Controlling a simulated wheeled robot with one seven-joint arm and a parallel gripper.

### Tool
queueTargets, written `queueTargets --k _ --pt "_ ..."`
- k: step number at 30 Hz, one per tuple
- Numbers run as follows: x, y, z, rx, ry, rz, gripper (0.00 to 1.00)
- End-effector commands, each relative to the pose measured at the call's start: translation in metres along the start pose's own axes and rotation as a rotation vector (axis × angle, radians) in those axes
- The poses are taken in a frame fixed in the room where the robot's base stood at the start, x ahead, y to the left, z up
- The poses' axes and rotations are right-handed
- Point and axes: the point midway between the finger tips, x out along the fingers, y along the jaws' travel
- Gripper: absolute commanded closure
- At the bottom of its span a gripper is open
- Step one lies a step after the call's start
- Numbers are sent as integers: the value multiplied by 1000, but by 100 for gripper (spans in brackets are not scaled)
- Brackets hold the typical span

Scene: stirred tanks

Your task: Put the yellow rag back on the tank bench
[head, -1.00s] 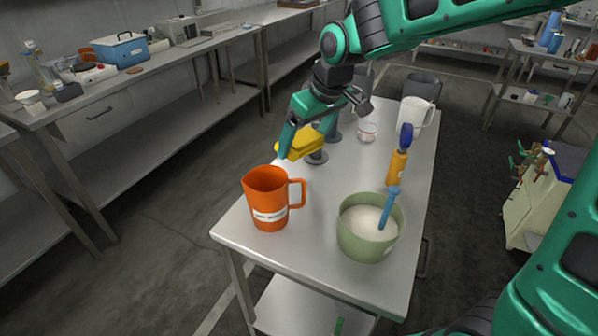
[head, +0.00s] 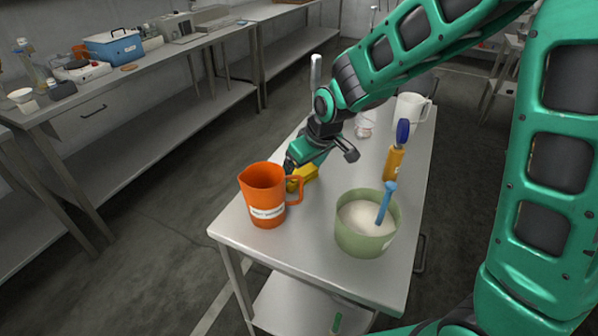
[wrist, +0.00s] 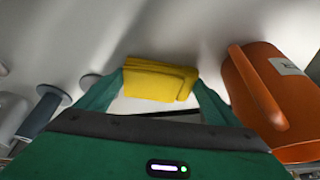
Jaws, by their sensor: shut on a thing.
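The yellow rag (head: 304,177) is a folded cloth, low over the steel tank bench (head: 290,245), just behind the orange jug's handle. In the wrist view the rag (wrist: 160,80) sits between the fingertips of my gripper (wrist: 158,88), close above the pale bench top. My gripper (head: 293,172) is shut on the rag and points down. I cannot tell whether the rag touches the bench. The arm and the orange jug partly hide it in the head view.
The orange jug (head: 262,197) stands right beside my gripper. A green bowl (head: 366,238) with white contents and a blue-handled tool (head: 386,203), an orange bottle (head: 394,163) and a white jug (head: 410,108) share the bench. Bare bench shows between jug and bowl.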

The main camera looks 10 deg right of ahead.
Motion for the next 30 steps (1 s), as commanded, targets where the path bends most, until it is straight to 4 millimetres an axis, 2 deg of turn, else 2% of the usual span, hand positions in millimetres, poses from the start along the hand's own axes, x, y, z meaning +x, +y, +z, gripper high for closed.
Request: queueTargets --k 8,9,10,11,20,26,30 --pt "1 0 0 0 0 0 38" --pt "1 0 0 0 1 0 9" --pt "1 0 0 0 1 0 1" --pt "1 0 0 0 1 0 0" --pt "-3 0 -1 0 1 0 0" --pt "-29 0 -1 0 5 1 0" --pt "-56 0 -2 0 5 1 0"
